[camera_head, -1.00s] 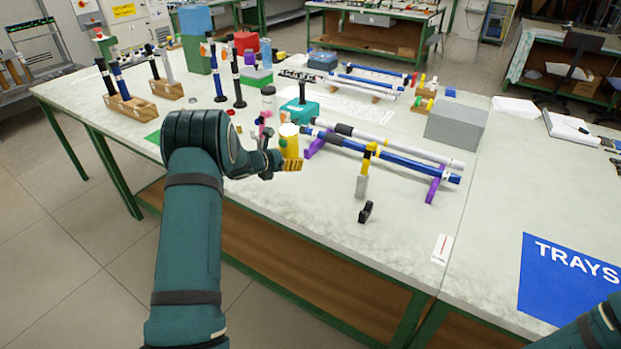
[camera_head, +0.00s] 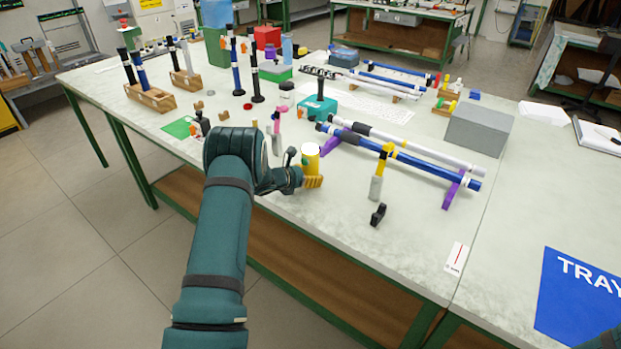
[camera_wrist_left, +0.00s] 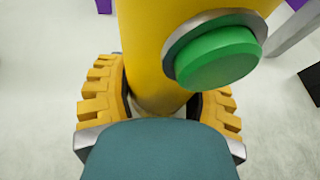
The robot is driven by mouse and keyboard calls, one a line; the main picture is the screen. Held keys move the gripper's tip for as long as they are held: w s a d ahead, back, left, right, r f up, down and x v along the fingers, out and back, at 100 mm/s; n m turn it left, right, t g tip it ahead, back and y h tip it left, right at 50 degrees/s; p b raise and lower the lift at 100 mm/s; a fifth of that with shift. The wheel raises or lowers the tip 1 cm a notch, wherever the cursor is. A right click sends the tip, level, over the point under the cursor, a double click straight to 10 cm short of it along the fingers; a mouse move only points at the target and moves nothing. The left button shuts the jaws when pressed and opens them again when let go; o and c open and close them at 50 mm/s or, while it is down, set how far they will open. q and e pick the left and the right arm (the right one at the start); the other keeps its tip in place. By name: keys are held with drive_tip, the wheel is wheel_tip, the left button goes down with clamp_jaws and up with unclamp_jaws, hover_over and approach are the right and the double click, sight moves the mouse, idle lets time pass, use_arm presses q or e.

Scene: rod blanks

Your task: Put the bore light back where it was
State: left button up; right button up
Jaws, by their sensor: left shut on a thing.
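The bore light appears to be the yellow cylinder (camera_head: 310,160) with a pale top, upright near the front middle of the table. In the left wrist view the yellow cylinder (camera_wrist_left: 150,60) fills the top centre, with a green round button in a grey ring on its side. My left gripper (camera_head: 313,181) is shut on it, with yellow ridged fingers (camera_wrist_left: 165,108) on either side of its lower part. I cannot tell whether its base touches the table. My right gripper is out of view.
A teal box (camera_head: 318,108) is behind. The table front near the red-marked card (camera_head: 454,258) is mostly clear.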

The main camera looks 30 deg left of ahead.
use_arm(q)
drive_tip(key=shift+f, duration=0.35)
drive_tip(key=shift+r, duration=0.1)
drive_tip(key=o, duration=1.3)
drive_tip(key=shift+c, duration=0.2)
